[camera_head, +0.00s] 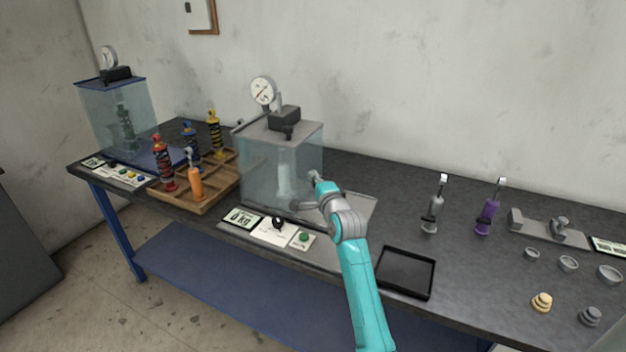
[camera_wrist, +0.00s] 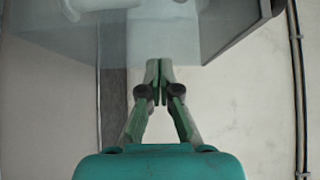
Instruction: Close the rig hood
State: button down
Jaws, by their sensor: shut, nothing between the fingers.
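The middle test rig has a clear, bluish box-shaped hood (camera_head: 262,175) under a grey top plate with a black block and a round gauge (camera_head: 263,91). A pale upright part shows through it. My gripper (camera_head: 313,177) is at the hood's right side, in front of the right wall. In the wrist view, my gripper (camera_wrist: 158,68) is shut and empty, its tips overlapping the lower edge of a clear panel of the hood (camera_wrist: 170,35). Whether the tips touch the panel cannot be told. My wrist hides part of the rig's base.
A second rig with a blue top (camera_head: 112,84) stands at the left. A wooden tray (camera_head: 215,189) holds several shock absorbers. A black tray (camera_head: 405,272), grey damper (camera_head: 433,212) and purple damper (camera_head: 488,214) are to the right. Cards and a green button (camera_head: 304,237) line the front.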

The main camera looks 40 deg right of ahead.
jog(key=d+v, duration=0.1)
jog(key=v, duration=1)
jog(key=shift+s, duration=0.15)
jog(key=shift+f, duration=0.2)
